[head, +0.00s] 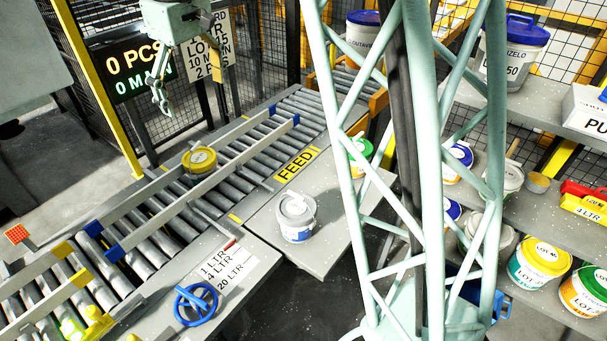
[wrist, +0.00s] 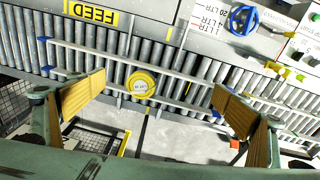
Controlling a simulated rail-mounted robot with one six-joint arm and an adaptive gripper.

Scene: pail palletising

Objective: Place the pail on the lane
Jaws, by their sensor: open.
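A small pail with a yellow lid (head: 200,158) stands upright on the roller lane (head: 155,245), between the guide rails. It also shows in the wrist view (wrist: 143,84), from above, between my spread fingers but well beyond them. My gripper (head: 160,98) hangs in the air above and behind the lane, near the sign board. In the wrist view my gripper (wrist: 158,84) is open and empty, its two yellow-padded fingers wide apart. A grey-lidded pail (head: 296,217) stands on the grey side table by the FEED label (head: 297,165).
A blue handwheel (head: 196,304) and a litre scale sit beside the lane at the front. Shelves on the right hold several pails, such as a yellow-lidded one (head: 539,262). A yellow post (head: 98,88) and mesh fence stand behind the lane. My lattice column blocks part of the view.

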